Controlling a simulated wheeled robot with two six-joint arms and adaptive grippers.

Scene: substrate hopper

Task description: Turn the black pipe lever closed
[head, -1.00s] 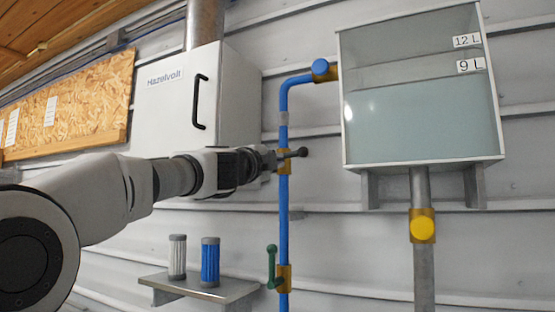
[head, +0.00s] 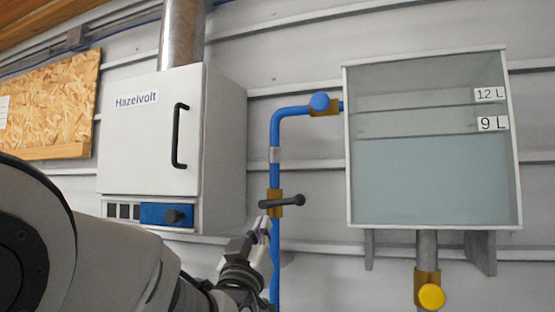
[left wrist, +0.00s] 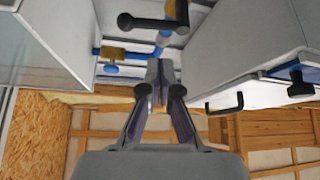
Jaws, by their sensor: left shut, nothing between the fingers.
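The black pipe lever (head: 284,201) sits on a brass valve (head: 274,204) on the vertical blue pipe (head: 275,160). It lies roughly horizontal, across the pipe, with its knobbed end to the right. My left gripper (head: 262,224) is shut and empty just below the lever's left part. In the left wrist view the lever (left wrist: 150,23) shows beyond the shut fingertips (left wrist: 160,65), near the top. I cannot tell whether the fingers touch it. My right gripper is not in view.
A white cabinet (head: 225,140) with a black handle and blue panel stands left of the pipe. A glass-fronted tank (head: 435,190) hangs to the right. A blue-knob valve (head: 320,103) is above, a yellow-knob valve (head: 431,296) under the tank. Wall between pipe and tank is clear.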

